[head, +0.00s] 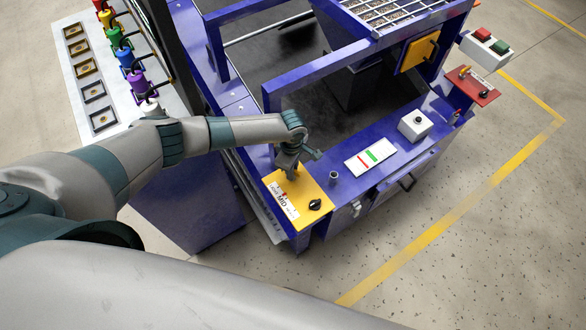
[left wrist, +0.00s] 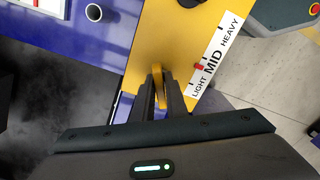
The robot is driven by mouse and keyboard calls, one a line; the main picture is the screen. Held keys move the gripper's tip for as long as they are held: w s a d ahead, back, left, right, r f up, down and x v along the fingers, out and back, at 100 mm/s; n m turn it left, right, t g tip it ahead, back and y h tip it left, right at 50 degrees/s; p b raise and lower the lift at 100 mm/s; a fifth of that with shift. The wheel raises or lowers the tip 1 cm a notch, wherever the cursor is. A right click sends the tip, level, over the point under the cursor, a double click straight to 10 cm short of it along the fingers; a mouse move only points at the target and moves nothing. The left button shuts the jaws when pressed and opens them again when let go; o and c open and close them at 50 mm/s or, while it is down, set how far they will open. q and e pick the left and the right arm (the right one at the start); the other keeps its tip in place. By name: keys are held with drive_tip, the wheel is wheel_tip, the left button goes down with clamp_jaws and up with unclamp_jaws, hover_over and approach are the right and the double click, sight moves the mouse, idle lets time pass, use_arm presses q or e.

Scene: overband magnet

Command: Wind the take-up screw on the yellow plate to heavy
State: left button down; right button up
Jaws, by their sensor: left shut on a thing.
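The yellow plate (head: 314,190) lies on the near corner of the blue machine frame; it also shows in the left wrist view (left wrist: 178,35). A white scale (left wrist: 212,60) on it reads LIGHT, MID, HEAVY. A small red pointer (left wrist: 199,66) stands beside MID, perhaps slightly toward LIGHT. My left gripper (head: 288,172) reaches down over the plate's far edge. In the left wrist view its fingers (left wrist: 157,74) are shut on a narrow yellow-orange piece (left wrist: 159,88), apparently the take-up screw's handle. The fingers hide most of it. My right gripper is not in view.
A black knob (head: 315,204) sits on the plate's right end. A blue overhead bar (head: 340,68) runs behind the gripper.

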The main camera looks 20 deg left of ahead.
use_arm(q)
drive_tip(key=shift+m+p, duration=0.3)
drive_tip(key=shift+m, duration=2.1)
drive_tip(key=shift+s+m, duration=0.1)
drive_tip(key=shift+m, duration=0.5)
drive_tip(key=m, duration=0.3)
drive_tip(key=shift+f+m+p, duration=0.1)
drive_tip(key=shift+m+p, duration=0.2)
drive_tip(key=shift+p, duration=0.1)
